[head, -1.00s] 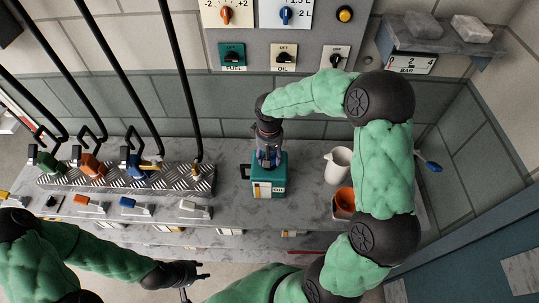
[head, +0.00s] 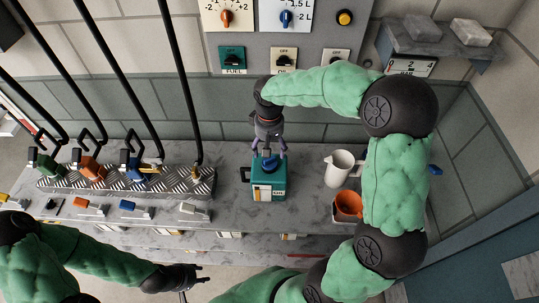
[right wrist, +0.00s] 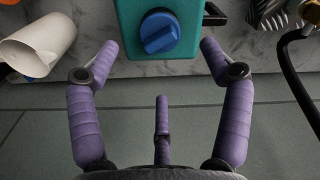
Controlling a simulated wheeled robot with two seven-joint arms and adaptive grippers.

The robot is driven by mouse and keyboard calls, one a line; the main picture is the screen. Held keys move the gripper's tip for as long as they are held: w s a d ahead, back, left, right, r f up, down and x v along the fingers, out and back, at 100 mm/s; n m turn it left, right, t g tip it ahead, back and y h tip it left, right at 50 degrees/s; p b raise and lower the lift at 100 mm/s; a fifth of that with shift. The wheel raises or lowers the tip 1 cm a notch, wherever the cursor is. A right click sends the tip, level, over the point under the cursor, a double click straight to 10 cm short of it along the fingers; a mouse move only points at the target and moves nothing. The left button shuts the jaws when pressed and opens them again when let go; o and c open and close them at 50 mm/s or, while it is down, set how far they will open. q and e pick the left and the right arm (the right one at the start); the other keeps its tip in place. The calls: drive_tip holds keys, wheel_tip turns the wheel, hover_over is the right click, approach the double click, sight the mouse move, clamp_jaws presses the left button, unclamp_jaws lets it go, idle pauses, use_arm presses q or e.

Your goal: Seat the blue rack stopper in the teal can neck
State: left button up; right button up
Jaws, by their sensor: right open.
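The teal can (head: 268,188) stands upright on the grey counter, with a white label on its front. The blue stopper (head: 269,163) is at the can's neck, and its ridged blue top shows in the right wrist view (right wrist: 158,33). The neck under it is mostly hidden, so how deep it sits cannot be told. My right gripper (head: 268,151) is open just above and behind the stopper, its purple fingers spread and apart from it (right wrist: 160,52). My left gripper (head: 201,273) is open and empty in front of the counter, low in the head view.
A white jug (head: 339,168) and an orange cup (head: 348,205) stand right of the can, close to my right arm. A tread-plate rack (head: 110,181) with coloured nozzles and black hoses is at left. Small tagged pieces (head: 130,206) lie before it.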

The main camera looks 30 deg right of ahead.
drive_tip(key=shift+r, duration=2.65)
drive_tip(key=o, duration=0.4)
drive_tip(key=shift+r, duration=0.1)
wheel_tip(320, 180, up, 9)
drive_tip(key=p, duration=0.7)
